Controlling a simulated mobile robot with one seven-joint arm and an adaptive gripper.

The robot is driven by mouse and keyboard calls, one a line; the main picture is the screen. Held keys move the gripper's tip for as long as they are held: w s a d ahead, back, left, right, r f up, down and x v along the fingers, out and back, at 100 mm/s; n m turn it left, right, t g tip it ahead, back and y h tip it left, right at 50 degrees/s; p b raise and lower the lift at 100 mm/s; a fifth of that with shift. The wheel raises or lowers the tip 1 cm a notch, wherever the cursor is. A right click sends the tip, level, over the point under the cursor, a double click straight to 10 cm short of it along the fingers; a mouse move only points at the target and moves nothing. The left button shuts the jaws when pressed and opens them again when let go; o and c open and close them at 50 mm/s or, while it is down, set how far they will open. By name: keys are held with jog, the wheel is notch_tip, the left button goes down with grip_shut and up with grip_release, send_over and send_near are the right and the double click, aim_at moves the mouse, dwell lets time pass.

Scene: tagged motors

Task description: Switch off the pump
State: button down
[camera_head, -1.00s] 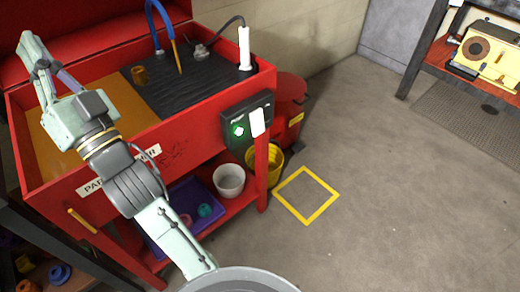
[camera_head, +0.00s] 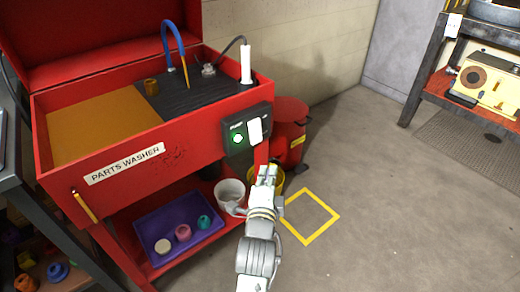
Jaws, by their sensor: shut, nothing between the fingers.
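The pump's control box (camera_head: 246,131) is a dark box on the right end of the red parts washer's (camera_head: 110,152) front. It carries a lit green button (camera_head: 238,139) on its left and a white plate or tag (camera_head: 255,131) on its right. My gripper (camera_head: 268,172) is below and to the right of the box, apart from the green button, and looks shut and empty. A blue hose (camera_head: 167,38) and a white cylinder (camera_head: 246,64) stand at the washer's basin.
A white bucket (camera_head: 229,192) and a purple tray (camera_head: 180,224) with small parts sit on the lower shelf. The floor around the yellow square (camera_head: 327,224) is clear.

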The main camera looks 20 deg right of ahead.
aim_at(255, 132)
jog(key=shift+w, duration=0.15)
jog(key=w+a+p+x, duration=0.1)
jog(key=a+p+x, duration=0.1)
jog(key=x, duration=1)
jog(key=shift+w+a+p, duration=0.2)
jog(key=shift+w+p, duration=0.25)
jog(key=shift+p, duration=0.1)
jog(key=shift+f, duration=0.2)
